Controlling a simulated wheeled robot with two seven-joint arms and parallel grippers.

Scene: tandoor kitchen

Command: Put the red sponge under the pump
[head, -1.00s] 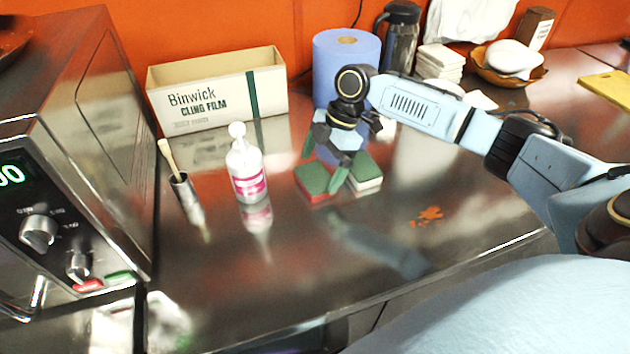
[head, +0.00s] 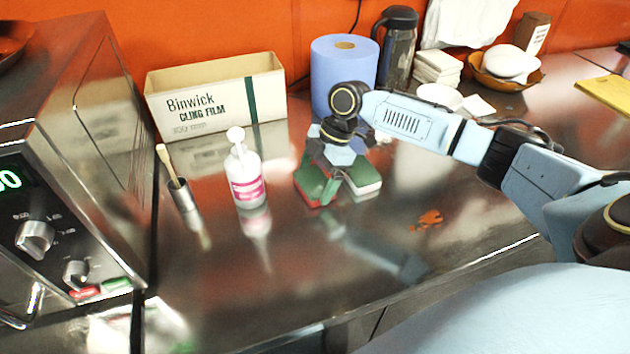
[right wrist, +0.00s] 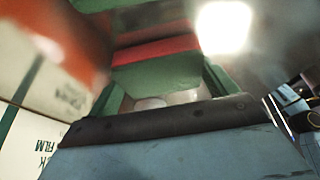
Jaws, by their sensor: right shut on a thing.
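The red sponge (head: 306,190), with a green top, lies at the middle of the steel counter, partly hidden by my right gripper (head: 320,187). The right gripper points down with its green fingers shut on this sponge. The right wrist view shows the red and green sponge (right wrist: 160,65) between the fingers. The pump (head: 246,178) is a white bottle with a pink label and a white top, standing upright to the left of the sponge with bare counter between them. My left gripper is not in view.
A white sponge (head: 364,180) with a green top lies right beside the red one. Behind are a cling film box (head: 215,100) and a blue paper roll (head: 345,65). A brush holder (head: 183,195) stands left of the pump. Orange scraps (head: 428,218) lie right. The front counter is clear.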

